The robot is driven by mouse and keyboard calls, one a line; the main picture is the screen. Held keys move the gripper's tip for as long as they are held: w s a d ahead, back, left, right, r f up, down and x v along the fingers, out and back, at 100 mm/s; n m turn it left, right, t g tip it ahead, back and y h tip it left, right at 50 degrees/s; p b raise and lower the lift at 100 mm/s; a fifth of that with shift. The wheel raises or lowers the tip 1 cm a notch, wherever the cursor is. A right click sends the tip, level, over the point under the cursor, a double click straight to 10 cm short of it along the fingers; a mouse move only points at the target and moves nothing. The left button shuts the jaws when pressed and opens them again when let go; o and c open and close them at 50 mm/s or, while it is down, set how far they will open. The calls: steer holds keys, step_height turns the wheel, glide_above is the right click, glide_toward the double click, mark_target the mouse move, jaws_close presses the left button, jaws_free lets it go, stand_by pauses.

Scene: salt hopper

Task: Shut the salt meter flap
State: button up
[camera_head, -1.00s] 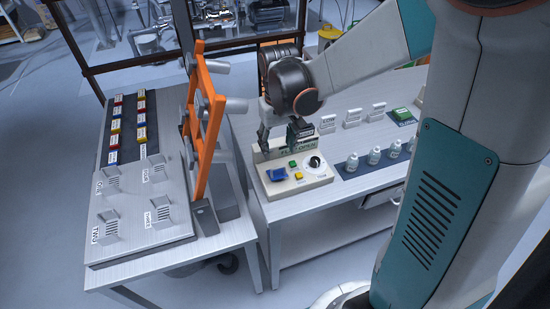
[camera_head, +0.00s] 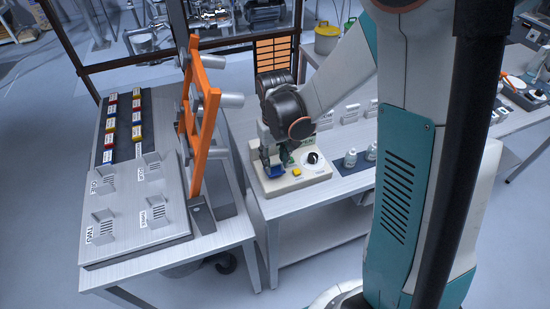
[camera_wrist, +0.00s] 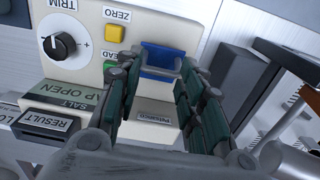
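The salt meter (camera_head: 310,178) is a cream box on the middle table. In the wrist view its casing (camera_wrist: 95,22) shows a black TRIM knob (camera_wrist: 60,45), a yellow ZERO button (camera_wrist: 115,33) and a partly hidden green button. Its display (camera_wrist: 65,93) is partly covered, with "AP OPEN" readable. The blue flap (camera_wrist: 160,56) is at the meter's front left in the head view (camera_head: 274,172). My gripper (camera_wrist: 158,70) is open, its two dark green fingers apart over the meter and tips close to the flap. I cannot tell whether they touch it.
An orange frame (camera_head: 207,120) with grey pegs stands close left of the meter. A RESULT block (camera_wrist: 45,124) is beside the display. The left table (camera_head: 150,235) holds grey slotted holders and coloured blocks.

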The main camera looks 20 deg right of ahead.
jaws_close()
steer(key=shift+s+f+t+b, duration=0.4)
steer(key=shift+s+t+b, duration=0.05)
steer(key=shift+t+b, duration=0.15)
steer(key=shift+c, duration=1.4)
jaws_free()
steer(key=shift+r, duration=0.1)
steer(key=o, duration=1)
steer(key=shift+o, duration=0.2)
steer(key=shift+r, duration=0.15)
step_height(320, 180, up, 12)
steer(key=s, duration=0.1)
steer(key=shift+s, duration=0.35)
